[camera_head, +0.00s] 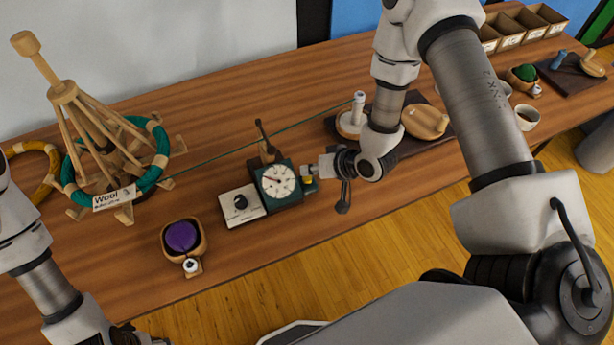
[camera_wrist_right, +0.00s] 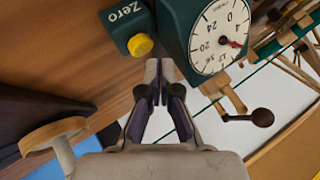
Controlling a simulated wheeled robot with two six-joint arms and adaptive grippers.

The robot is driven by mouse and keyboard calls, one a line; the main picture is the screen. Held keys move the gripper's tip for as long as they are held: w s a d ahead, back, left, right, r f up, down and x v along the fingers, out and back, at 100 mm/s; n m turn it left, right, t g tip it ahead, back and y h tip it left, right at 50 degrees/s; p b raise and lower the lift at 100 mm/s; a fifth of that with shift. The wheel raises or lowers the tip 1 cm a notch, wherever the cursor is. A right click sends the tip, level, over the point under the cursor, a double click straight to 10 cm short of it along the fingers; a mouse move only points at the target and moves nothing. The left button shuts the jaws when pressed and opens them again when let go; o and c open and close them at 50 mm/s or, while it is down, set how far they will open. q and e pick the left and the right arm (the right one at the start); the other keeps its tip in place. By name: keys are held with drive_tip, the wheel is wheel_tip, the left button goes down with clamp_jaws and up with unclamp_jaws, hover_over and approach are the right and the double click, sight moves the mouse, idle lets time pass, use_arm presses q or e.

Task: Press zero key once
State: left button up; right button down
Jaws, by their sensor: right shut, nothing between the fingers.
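The zero key is a yellow round button (camera_wrist_right: 140,45) on a small dark green block lettered "Zero" (camera_wrist_right: 124,12) in the right wrist view. In the head view the yellow button (camera_head: 308,181) shows small at the right side of the dark green dial box (camera_head: 288,201). The box carries a white round dial (camera_head: 278,181) with a red pointer. My right gripper (camera_wrist_right: 158,72) is shut and empty. Its fingertips are close beside the button; I cannot tell whether they touch it. It also shows in the head view (camera_head: 315,171). My left gripper's fingers are out of view.
A bowl with purple wool (camera_head: 181,237) stands at front left. Partitioned boxes (camera_head: 530,22) stand at the back right.

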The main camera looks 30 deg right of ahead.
sight(310, 179)
idle(0.3)
drive_tip(key=shift+f+b, duration=0.3)
drive_tip(key=shift+f, duration=0.15)
drive_tip(key=shift+f+b, duration=0.4)
idle(0.5)
drive_tip(key=shift+r+p, duration=0.7)
drive_tip(key=shift+r, duration=0.15)
wheel_tip(310, 179, up, 5)
drive_tip(key=p, duration=0.4)
drive_tip(key=shift+r, duration=0.1)
idle(0.7)
